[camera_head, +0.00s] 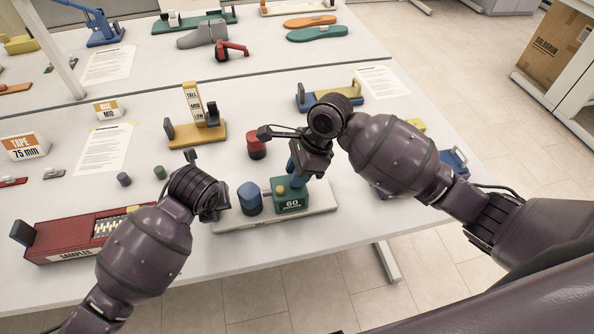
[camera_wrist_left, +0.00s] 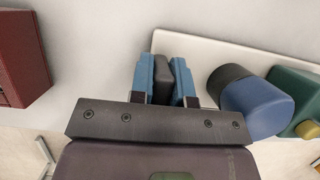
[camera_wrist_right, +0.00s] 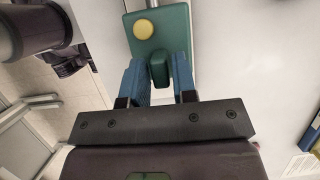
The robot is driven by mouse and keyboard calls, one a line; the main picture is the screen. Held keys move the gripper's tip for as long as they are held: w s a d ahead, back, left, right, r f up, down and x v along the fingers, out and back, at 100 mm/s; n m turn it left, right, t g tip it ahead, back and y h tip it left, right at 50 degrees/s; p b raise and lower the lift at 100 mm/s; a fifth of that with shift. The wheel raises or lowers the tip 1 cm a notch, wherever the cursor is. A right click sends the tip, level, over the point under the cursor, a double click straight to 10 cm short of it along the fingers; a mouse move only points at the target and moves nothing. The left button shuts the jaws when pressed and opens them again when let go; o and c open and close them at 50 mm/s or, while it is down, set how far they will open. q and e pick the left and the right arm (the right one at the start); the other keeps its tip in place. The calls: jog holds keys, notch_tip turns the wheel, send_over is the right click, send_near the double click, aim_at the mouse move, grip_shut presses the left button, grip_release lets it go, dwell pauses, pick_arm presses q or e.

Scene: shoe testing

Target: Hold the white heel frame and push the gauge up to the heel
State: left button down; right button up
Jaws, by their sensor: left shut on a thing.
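The green gauge (camera_head: 291,203), marked 60 and with a yellow knob, stands on the frame right of the heel, a gap apart. My left gripper (camera_wrist_left: 164,80) is shut on a dark grey tab at the frame's left end. My right gripper (camera_wrist_right: 160,78) is over the gauge, its blue fingers on either side of the green upright tab (camera_wrist_right: 158,70). Its jaws look open, and whether they touch the tab is unclear.
A red samples box (camera_head: 70,235) stands left of my left arm. A yellow height stand (camera_head: 195,105) and a blue fixture (camera_head: 312,98) are farther back. The table's front edge is close.

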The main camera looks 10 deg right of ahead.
grip_shut()
jog(key=shift+a, duration=0.15)
jog(key=shift+o, duration=1.8)
grip_release()
jog(key=shift+r, duration=0.1)
jog(key=v, duration=1.2)
